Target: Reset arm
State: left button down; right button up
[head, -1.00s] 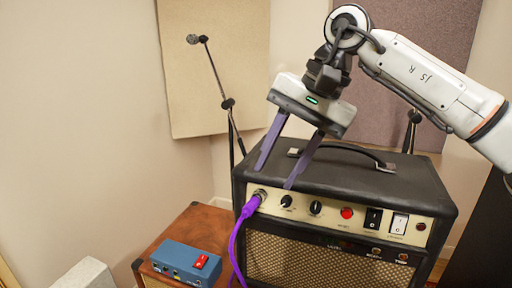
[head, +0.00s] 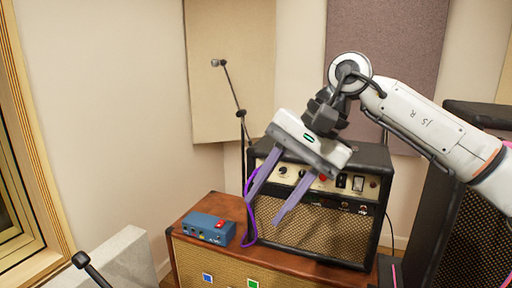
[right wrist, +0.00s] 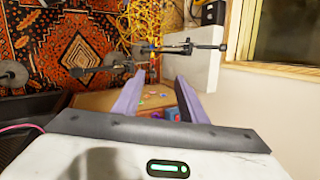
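My right gripper (head: 265,211) is open, its two purple-grey fingers apart and pointing down and left with nothing between them. It overlaps the front of the black guitar amp (head: 330,232) in the head view and seems to hang in front of it. A purple cable (head: 247,236) runs down from the amp's left side to the cabinet top; its upper end is partly hidden by a finger. In the right wrist view both fingers (right wrist: 160,84) show apart and empty. My left gripper is out of view.
The amp and a blue pedal (head: 209,229) with a red switch stand on a brown cabinet (head: 190,208). A microphone stand (head: 240,108) is behind. A dark speaker (head: 455,225) stands at right. The wrist view shows a patterned rug (right wrist: 75,45).

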jog(key=s+a+f+m+g+y, duration=0.2)
jog(key=s+a+m+y, duration=0.1)
jog(key=a+m+y, duration=0.35)
jog(key=s+a+f+m+g+y, duration=0.1)
jog(key=s+a+f+m+y, duration=0.15)
jog(key=a+m+y, duration=0.35)
jog(key=w+d+f+m+t+h, duration=0.3)
jog(key=d+f+m+t, duration=0.5)
jog(key=m, duration=0.9)
jog(key=w+d+f+m+t+h, duration=0.4)
jog(key=f+m+t, duration=0.65)
jog(key=m, duration=0.75)
jog(key=s+d+f+m+g+h, duration=0.1)
jog(key=s+d+f+m+h, duration=0.3)
jog(key=f, duration=0.3)
jog(key=s+d+f+m+g+h, duration=0.1)
jog(key=s+d+f+m+h, duration=0.2)
jog(key=s+d+f+m, duration=0.3)
jog(key=s+d+f+m+g+h, duration=0.1)
jog(key=s+d+f+m+g, duration=0.1)
jog(key=s+f, duration=0.4)
jog(key=s+d+f+m+g+h, duration=0.1)
jog(key=s+d+f+m+g, duration=0.1)
jog(key=s+f+m, duration=0.3)
jog(key=s+f+g, duration=0.1)
jog(key=s+f, duration=0.1)
jog(key=s, duration=0.1)
jog(key=shift+d, duration=0.3)
